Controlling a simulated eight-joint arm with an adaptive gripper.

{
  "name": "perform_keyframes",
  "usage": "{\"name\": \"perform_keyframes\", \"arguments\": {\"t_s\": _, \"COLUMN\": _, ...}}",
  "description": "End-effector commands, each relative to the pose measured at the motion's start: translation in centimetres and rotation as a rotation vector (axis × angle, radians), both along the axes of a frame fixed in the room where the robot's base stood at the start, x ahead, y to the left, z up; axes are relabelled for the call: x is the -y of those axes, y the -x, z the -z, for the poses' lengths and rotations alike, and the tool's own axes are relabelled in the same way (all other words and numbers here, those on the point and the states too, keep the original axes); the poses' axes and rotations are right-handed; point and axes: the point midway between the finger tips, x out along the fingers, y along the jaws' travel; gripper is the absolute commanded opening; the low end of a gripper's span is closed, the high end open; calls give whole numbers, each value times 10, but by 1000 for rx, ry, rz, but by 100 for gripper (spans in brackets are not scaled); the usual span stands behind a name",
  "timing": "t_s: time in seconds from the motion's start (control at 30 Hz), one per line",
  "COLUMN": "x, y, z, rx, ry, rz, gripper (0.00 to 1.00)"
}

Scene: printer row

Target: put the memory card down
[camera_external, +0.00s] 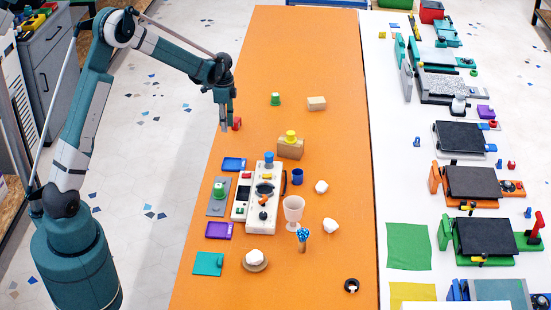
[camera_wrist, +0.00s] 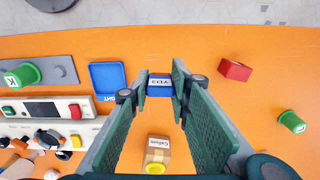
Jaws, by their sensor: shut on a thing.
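The memory card (camera_wrist: 160,87) is a small blue block with a white label, seen between my fingertips in the wrist view. My gripper (camera_wrist: 160,84) is shut on it, above the orange table (camera_wrist: 215,50). In the external view my gripper (camera_external: 227,120) is over the table's left part, beside a red block (camera_external: 237,123); I cannot make out the card there. A blue tray (camera_wrist: 107,80) with partly hidden lettering lies left of my gripper in the wrist view; it also shows in the external view (camera_external: 234,164). A purple tray (camera_external: 219,230) lies nearer the front.
A white control panel (camera_external: 241,200) and a grey plate with a green knob (camera_external: 218,190) stand near the blue tray. A cardboard box (camera_external: 290,149) with a yellow top, a green cup (camera_external: 275,99) and a white goblet (camera_external: 293,208) stand further right.

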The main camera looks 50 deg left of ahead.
Motion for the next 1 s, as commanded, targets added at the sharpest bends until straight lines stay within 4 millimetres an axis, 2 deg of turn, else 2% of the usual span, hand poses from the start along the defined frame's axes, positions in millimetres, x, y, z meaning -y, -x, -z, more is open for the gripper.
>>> {"name": "perform_keyframes", "arguments": {"t_s": 0.13, "x": 4, "y": -6, "z": 0, "rx": 0, "ry": 0, "rz": 0, "gripper": 13}}
{"name": "perform_keyframes", "arguments": {"t_s": 0.27, "x": 14, "y": -21, "z": 0, "rx": 0, "ry": 0, "rz": -6, "gripper": 13}}
{"name": "perform_keyframes", "arguments": {"t_s": 0.7, "x": 85, "y": -106, "z": -2, "rx": 0, "ry": 0, "rz": -37, "gripper": 13}}
{"name": "perform_keyframes", "arguments": {"t_s": 0.83, "x": 98, "y": -119, "z": -3, "rx": 0, "ry": 0, "rz": -43, "gripper": 13}}
{"name": "perform_keyframes", "arguments": {"t_s": 1.0, "x": 103, "y": -124, "z": -3, "rx": 0, "ry": 0, "rz": -48, "gripper": 13}}
